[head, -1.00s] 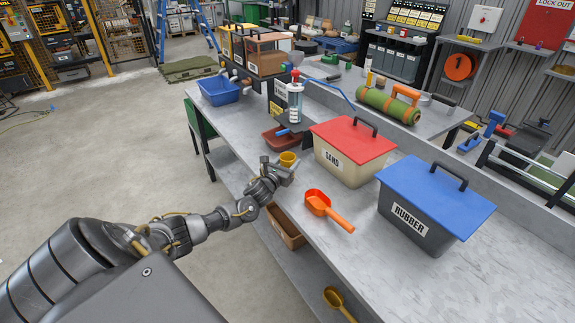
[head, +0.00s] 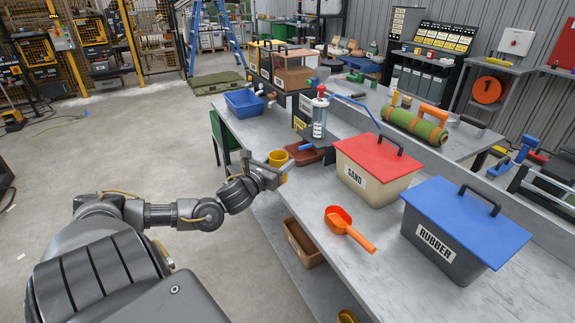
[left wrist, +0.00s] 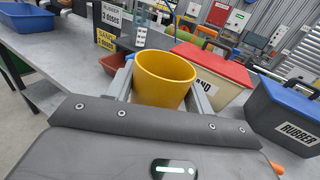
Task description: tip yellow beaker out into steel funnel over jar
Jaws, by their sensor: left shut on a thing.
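The yellow beaker (head: 278,158) is held by my left gripper (head: 284,173) above the near-left edge of the bench. My left gripper is shut on it, with a finger on each side in the left wrist view (left wrist: 163,82). The beaker looks about upright, its mouth up; its contents cannot be seen. A clear cylinder with a red top (head: 319,120) stands behind and to the right of the beaker, apart from it. I cannot make out a steel funnel or be sure which vessel is the jar. My right gripper is not in view.
A dark red tray (head: 306,155) lies just right of the beaker. The SAND box (head: 375,165), RUBBER box (head: 463,225) and orange scoop (head: 348,226) stand further right. A blue bin (head: 244,103) stands at the far left bench end. Bare bench lies around the scoop.

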